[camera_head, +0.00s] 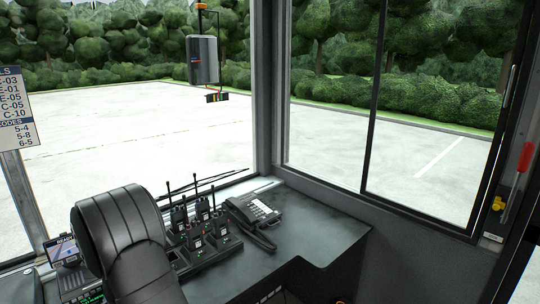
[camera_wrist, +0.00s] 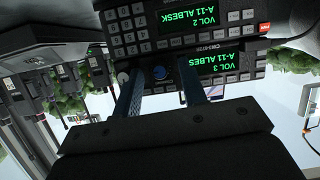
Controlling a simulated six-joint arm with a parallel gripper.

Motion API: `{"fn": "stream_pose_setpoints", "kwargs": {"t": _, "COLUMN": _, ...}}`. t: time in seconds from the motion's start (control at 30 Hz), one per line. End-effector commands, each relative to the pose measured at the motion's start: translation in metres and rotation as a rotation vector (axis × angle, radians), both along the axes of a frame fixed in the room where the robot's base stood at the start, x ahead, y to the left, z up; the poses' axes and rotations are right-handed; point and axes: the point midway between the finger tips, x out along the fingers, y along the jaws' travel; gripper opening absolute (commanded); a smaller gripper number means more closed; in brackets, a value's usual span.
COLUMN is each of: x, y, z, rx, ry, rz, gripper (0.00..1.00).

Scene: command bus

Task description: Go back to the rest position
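My gripper (camera_wrist: 160,80) shows in the wrist view with its two blue-grey fingers apart and nothing held between them. The fingers point toward a radio console (camera_wrist: 215,67) with green displays, keypads and a blue knob, which appears upside down there. I cannot tell whether the fingertips touch it. In the head view my black arm fills the lower left and hides my gripper. Part of the console (camera_head: 92,298) shows at the bottom left edge of that view.
Several handheld radios (camera_head: 196,236) stand in a charger on the dark desk (camera_head: 310,233), beside a desk phone (camera_head: 254,209). A small screen (camera_head: 63,250) stands left of my arm. Window posts and a mirror (camera_head: 202,59) lie beyond. The desk's right part is clear.

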Motion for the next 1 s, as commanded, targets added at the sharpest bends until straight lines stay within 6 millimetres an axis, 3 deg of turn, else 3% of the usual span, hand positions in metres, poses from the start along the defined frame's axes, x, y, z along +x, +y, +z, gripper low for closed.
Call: {"fn": "stream_pose_setpoints", "kwargs": {"t": 1.0, "x": -0.0031, "y": 0.0031, "z": -0.0011, "rx": -0.354, "ry": -0.354, "rz": 0.001, "gripper": 0.38}}
